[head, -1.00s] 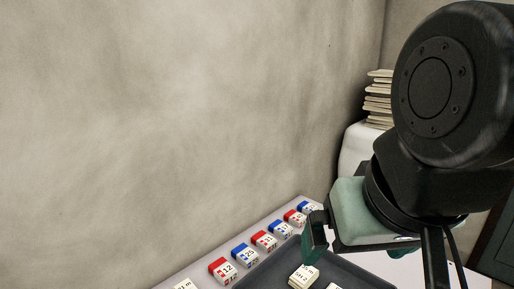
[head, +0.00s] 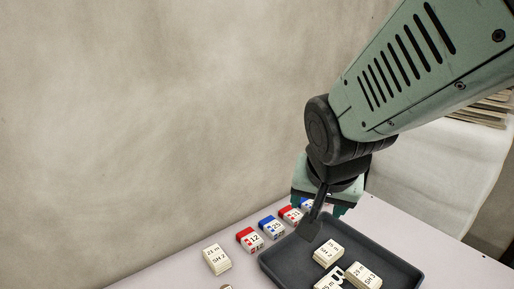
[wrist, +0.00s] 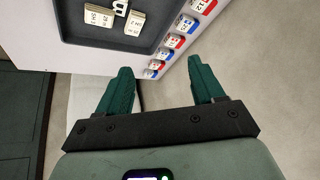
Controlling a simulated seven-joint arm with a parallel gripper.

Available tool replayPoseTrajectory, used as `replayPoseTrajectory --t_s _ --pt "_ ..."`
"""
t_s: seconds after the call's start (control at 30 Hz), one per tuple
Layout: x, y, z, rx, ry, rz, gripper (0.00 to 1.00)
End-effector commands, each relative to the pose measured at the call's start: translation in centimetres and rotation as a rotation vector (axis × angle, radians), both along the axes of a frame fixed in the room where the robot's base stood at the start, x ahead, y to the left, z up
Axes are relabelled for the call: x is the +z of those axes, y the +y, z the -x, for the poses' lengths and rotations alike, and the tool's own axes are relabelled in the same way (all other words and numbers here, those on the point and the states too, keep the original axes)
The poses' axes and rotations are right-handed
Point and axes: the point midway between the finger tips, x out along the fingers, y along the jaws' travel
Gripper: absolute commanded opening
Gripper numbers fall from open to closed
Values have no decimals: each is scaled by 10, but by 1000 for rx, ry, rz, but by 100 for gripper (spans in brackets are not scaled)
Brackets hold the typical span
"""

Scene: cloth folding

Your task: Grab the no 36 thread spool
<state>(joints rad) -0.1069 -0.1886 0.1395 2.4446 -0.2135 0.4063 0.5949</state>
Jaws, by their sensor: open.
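A row of small white blocks with red or blue tops and printed numbers stands along the wall side of the table. In the head view these include a red 12 block (head: 250,240), a blue 25 block (head: 272,227), a red block (head: 291,215) and a blue block (head: 308,205). I cannot read a 36 on any of them. My gripper (head: 320,206) is open and empty near the far end of the row and hides part of it. In the wrist view my gripper (wrist: 160,63) has its fingers spread, with the small far-end blocks (wrist: 154,71) showing between them.
A dark tray (head: 272,265) beside the row holds several cream labelled blocks (head: 328,253). Another cream block (head: 216,259) stands on the table (head: 165,272) left of the row. The wall (head: 150,130) rises close behind the row. A stack of flat items (head: 490,108) is at the right.

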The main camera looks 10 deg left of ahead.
Motion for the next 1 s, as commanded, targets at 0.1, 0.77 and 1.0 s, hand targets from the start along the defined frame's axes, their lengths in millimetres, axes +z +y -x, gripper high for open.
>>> replayPoseTrajectory --t_s 0.1,0.77,1.0 --pt "-48 38 -24 -19 33 -87 67" --pt "-284 277 87 -391 710 -915 67" --pt "-316 313 156 -731 1031 -1174 67"
